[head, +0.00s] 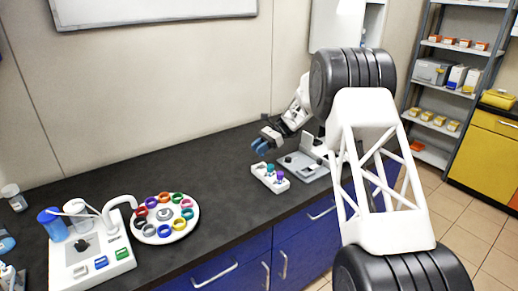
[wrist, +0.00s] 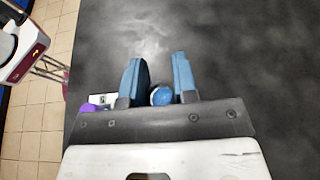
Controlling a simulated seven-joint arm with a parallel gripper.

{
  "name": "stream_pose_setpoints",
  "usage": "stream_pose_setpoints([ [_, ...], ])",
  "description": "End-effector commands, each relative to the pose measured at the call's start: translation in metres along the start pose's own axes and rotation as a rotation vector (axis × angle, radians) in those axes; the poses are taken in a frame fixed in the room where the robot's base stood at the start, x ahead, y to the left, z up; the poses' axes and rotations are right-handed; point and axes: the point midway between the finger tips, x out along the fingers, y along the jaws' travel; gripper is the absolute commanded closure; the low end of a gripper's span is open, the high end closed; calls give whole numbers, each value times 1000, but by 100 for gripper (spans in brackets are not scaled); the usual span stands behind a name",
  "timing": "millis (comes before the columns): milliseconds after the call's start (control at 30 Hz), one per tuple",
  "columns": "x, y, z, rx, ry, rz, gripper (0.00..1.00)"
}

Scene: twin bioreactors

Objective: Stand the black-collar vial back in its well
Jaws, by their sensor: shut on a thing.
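My gripper (head: 262,146) is over the counter, up and slightly left of the white vial rack (head: 262,176) in the head view. In the wrist view its two blue fingers (wrist: 158,62) stand apart with a round blue-topped vial (wrist: 161,96) between them. The gripper is shut on this vial. Its black collar cannot be made out, and most of its body is hidden. The rack holds a teal-topped vial (head: 270,168) and a purple-topped vial (head: 279,175). Part of the rack (wrist: 103,99) shows beside the left finger in the wrist view.
A grey and white device (head: 305,163) stands right of the rack. A round white tray of coloured rings (head: 165,240) and a white apparatus (head: 92,262) with a blue vessel (head: 53,226) are at left. The dark counter (head: 215,180) between is clear.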

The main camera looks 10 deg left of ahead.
Motion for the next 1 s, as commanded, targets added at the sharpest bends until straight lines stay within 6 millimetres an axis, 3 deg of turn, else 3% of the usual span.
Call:
stream_pose_setpoints([
  [1000,24,0,-58,0,1,-1,96],
])
